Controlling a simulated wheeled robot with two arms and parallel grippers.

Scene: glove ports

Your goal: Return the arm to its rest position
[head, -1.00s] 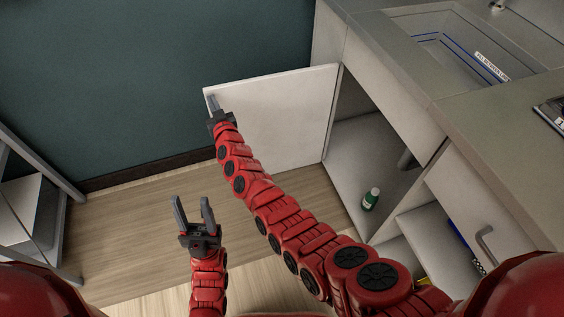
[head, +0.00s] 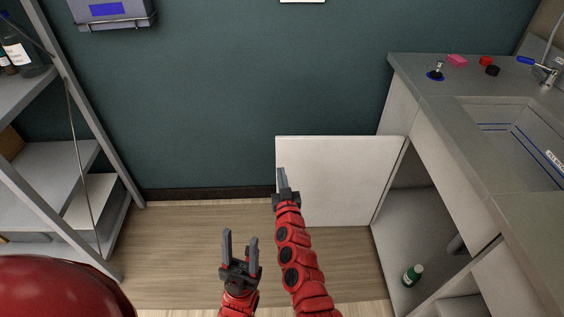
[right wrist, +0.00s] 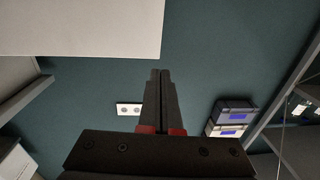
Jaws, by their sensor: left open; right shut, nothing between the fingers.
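My right gripper (head: 282,183) is shut and empty, at the end of the red arm reaching up the middle of the head view. It appears in front of the left edge of the open white cabinet door (head: 340,185); I cannot tell whether it touches. In the right wrist view its two fingers (right wrist: 160,75) lie together, with a white panel (right wrist: 80,25) at the upper left, apart from them in the picture. My left gripper (head: 240,245) is open and empty, pointing up, left of the right arm.
The open cabinet (head: 420,215) at the right holds a green bottle (head: 412,275) with a white cap. The grey counter with a sink (head: 510,130) is above it. A metal shelf rack (head: 100,140) stands at the left. The wooden floor (head: 185,240) between is clear.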

